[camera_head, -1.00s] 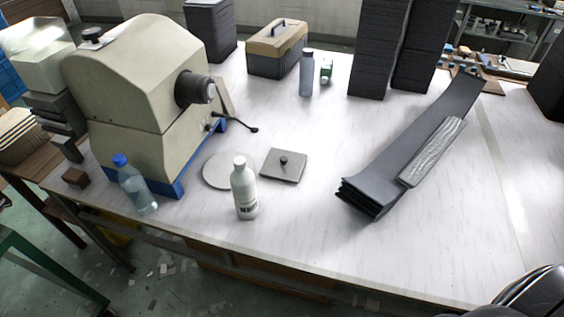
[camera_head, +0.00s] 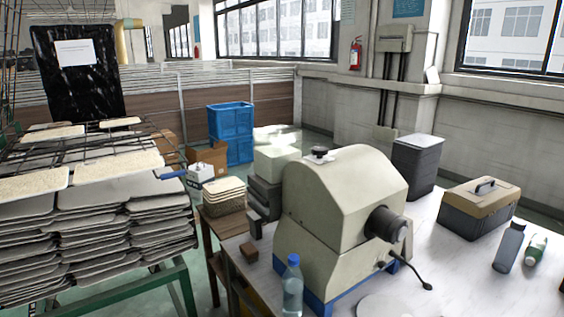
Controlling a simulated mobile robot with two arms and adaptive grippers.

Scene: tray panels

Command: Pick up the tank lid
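Neither of my grippers is in view. The beige machine (camera_head: 345,205) with a blue base stands on the white table. A small plate with a black knob (camera_head: 319,154) sits on top of the machine; I cannot tell if it is the tank lid. A pale round disc (camera_head: 388,306) lies on the table in front of the machine, cut off by the bottom edge. The square grey plate with a knob, seen on the table in the earlier frame, is outside this view.
A water bottle (camera_head: 292,286) stands at the machine's left front. A toolbox (camera_head: 478,209), a grey bottle (camera_head: 508,247) and a small green-and-white bottle (camera_head: 536,249) are on the right. A rack of stacked trays (camera_head: 95,235) fills the left. A blue crate (camera_head: 231,133) stands behind.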

